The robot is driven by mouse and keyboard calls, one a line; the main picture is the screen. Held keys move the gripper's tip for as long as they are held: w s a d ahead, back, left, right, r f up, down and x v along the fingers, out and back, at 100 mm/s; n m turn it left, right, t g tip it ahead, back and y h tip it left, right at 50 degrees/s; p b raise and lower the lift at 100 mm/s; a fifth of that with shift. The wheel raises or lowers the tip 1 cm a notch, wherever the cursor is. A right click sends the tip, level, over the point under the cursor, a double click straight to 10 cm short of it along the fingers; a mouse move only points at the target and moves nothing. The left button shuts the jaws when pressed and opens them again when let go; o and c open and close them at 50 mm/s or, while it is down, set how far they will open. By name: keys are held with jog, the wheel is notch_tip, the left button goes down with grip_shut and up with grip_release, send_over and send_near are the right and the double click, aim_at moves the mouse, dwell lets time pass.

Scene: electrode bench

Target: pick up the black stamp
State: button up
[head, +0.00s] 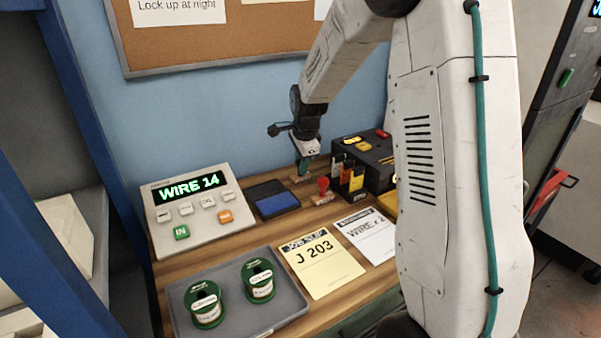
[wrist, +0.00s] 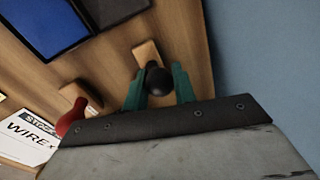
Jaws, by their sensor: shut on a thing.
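The black stamp shows in the wrist view as a round black knob (wrist: 158,80) between the two green fingers of my gripper (wrist: 158,88). My gripper is shut on this knob. A wooden block (wrist: 148,52) shows just beyond the knob. In the head view my gripper (head: 304,166) is low over the back of the bench, with a wooden base (head: 300,178) below the fingers. The fingers hide most of the stamp there, and I cannot tell whether it touches the bench.
A red-handled stamp (head: 323,186) stands close by, also in the wrist view (wrist: 72,116). A blue ink pad (head: 277,203) lies to the left. A marker holder (head: 347,180) and dark box (head: 372,160) stand right. Job slip (head: 322,265) and spool tray (head: 240,318) lie in front.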

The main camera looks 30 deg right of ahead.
jog(key=shift+r, duration=0.15)
jog(key=shift+r, duration=0.25)
notch_tip(320, 180, up, 3)
jog(key=shift+r, duration=0.1)
jog(key=s+a+r, duration=0.1)
jog(key=s+a, duration=0.8)
jog(key=s, duration=0.4)
jog(key=shift+a, duration=0.1)
jog(key=shift+o, duration=0.8)
jog(key=shift+c, duration=0.4)
jog(key=shift+o, duration=0.3)
